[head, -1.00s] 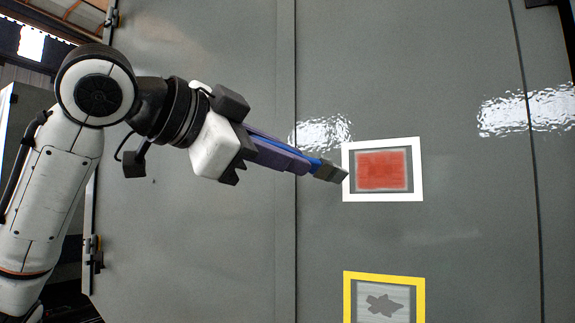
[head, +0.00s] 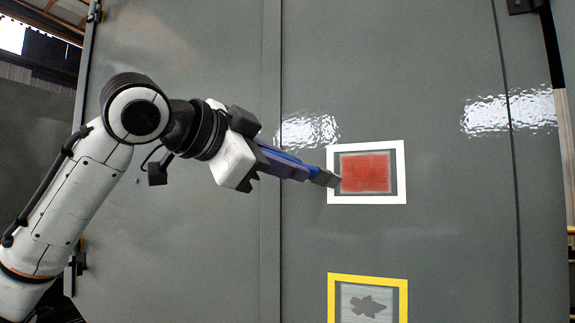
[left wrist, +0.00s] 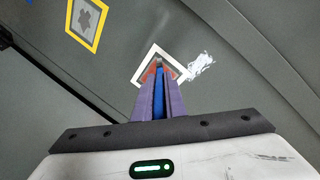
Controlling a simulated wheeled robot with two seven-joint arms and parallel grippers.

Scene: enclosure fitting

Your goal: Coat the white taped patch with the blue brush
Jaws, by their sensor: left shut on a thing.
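The white taped patch (head: 400,172) is on the grey enclosure panel, right of centre in the head view. Inside its white frame is a red coated area (head: 365,173) with a thin grey margin around it. My left gripper (head: 290,167) is shut on the blue brush (head: 315,171). The brush's dark tip overlaps the left side of the white frame in the head view; I cannot tell if it touches the panel. In the left wrist view the blue brush (left wrist: 159,95) shows between the purple fingers and hides part of the white taped patch (left wrist: 139,75). My right gripper is not in view.
A yellow taped patch (head: 333,300) with a dark irregular mark is below the white one. The grey panel (head: 430,60) is flat and clear around the patches, with a vertical seam at the right and a raised strip left of centre.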

